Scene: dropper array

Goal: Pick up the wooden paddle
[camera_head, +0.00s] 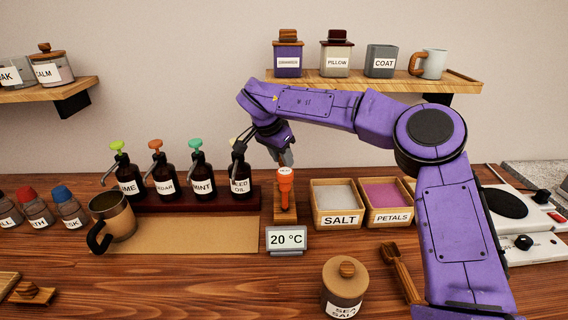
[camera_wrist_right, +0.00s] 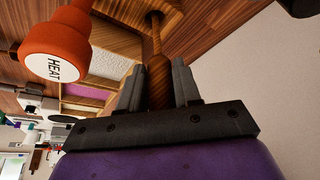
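The wooden paddle (camera_wrist_right: 158,55) shows in the right wrist view as a slim brown wooden shaft with a dark round end at the top. Its wider near part lies between the two grey fingers of my right gripper (camera_wrist_right: 160,80). Whether both fingers press on it cannot be told. In the head view my right gripper (camera_head: 286,158) points down just above the orange HEAT piece, by the wooden stand (camera_head: 285,216). The paddle is not clearly seen there. My left gripper is not in view.
The orange HEAT piece (camera_head: 285,186) is close to my right gripper. Pump bottles (camera_head: 202,178) stand to its left, the SALT box (camera_head: 341,198) and PETALS box (camera_head: 386,196) to its right. A temperature display (camera_head: 286,239), a jar (camera_head: 345,285) and a wooden scoop (camera_head: 399,268) are in front.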

